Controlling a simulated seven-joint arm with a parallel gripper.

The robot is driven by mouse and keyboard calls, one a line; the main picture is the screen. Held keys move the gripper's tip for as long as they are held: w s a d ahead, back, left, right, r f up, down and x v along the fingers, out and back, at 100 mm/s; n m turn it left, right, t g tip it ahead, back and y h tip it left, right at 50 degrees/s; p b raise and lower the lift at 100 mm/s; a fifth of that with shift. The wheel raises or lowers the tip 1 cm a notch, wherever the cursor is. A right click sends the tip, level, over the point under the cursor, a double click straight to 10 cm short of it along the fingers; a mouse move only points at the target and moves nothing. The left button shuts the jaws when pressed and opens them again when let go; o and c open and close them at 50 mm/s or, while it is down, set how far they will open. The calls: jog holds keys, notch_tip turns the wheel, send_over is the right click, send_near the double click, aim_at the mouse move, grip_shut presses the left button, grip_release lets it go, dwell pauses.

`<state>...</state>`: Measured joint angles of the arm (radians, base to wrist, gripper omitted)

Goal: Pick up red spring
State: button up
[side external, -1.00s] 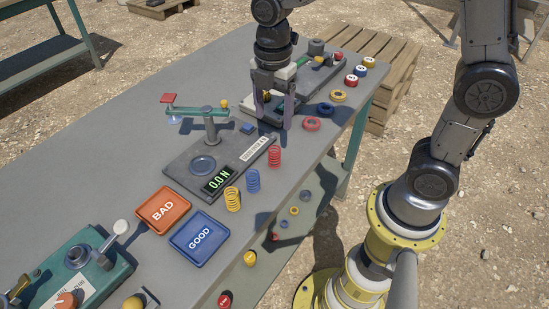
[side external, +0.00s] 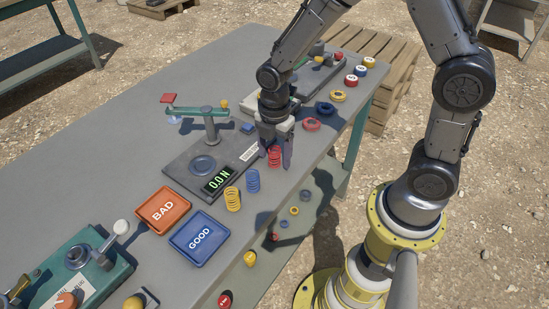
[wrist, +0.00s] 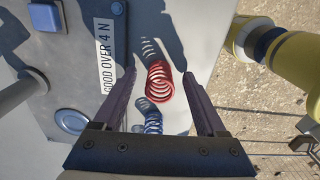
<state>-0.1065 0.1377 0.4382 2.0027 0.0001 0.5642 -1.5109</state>
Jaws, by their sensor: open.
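The red spring (side external: 274,157) stands upright on the grey table, at the end of a row with a blue spring (side external: 253,181) and a yellow spring (side external: 232,199). My gripper (side external: 276,155) is open and points down over the red spring. In the side view the fingers partly hide the spring. In the wrist view the red spring (wrist: 160,82) shows between the two open fingers (wrist: 160,88), apart from both. The blue spring also shows in the wrist view (wrist: 153,122), lower down between the fingers.
A spring tester (side external: 188,172) reading 0.0 N stands left of the springs. An orange BAD tray (side external: 164,210) and a blue GOOD tray (side external: 199,238) lie nearer the camera. Red and blue rings sit behind my gripper. The table edge is close on the right.

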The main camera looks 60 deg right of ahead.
jog(key=shift+f, duration=0.1)
grip_shut()
dwell(0.3)
